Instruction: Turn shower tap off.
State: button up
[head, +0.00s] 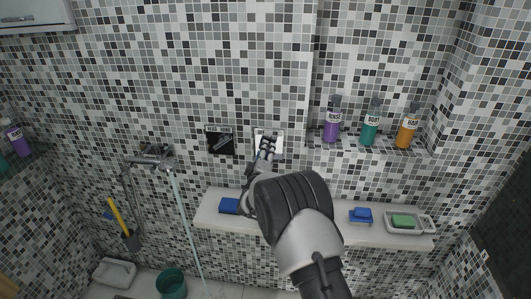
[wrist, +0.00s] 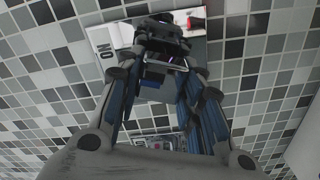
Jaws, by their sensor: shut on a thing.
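The shower tap shows as a pale square wall plate (head: 275,135), largely covered by my gripper (head: 266,145). In the wrist view the plate (wrist: 215,17) has a red mark and dark letters. My gripper (wrist: 165,48) is shut on the tap's handle at the plate; the fingers hide most of the handle, so its angle is unclear. A stream of water (head: 182,215) runs down from the chrome wall fitting (head: 152,160) at the left.
A dark square plate with a lever (head: 220,142) sits just left of the tap. Purple (head: 332,122), teal (head: 371,126) and orange (head: 406,130) bottles stand in the niche at right. A white ledge (head: 335,230) below holds soap and blue items.

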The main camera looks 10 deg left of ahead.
jog(key=shift+n+p, duration=0.3)
jog(key=shift+n, duration=2)
jog(key=o, duration=1.1)
jog(key=shift+f, duration=0.1)
jog(key=s, duration=1.2)
jog(key=shift+a, duration=0.2)
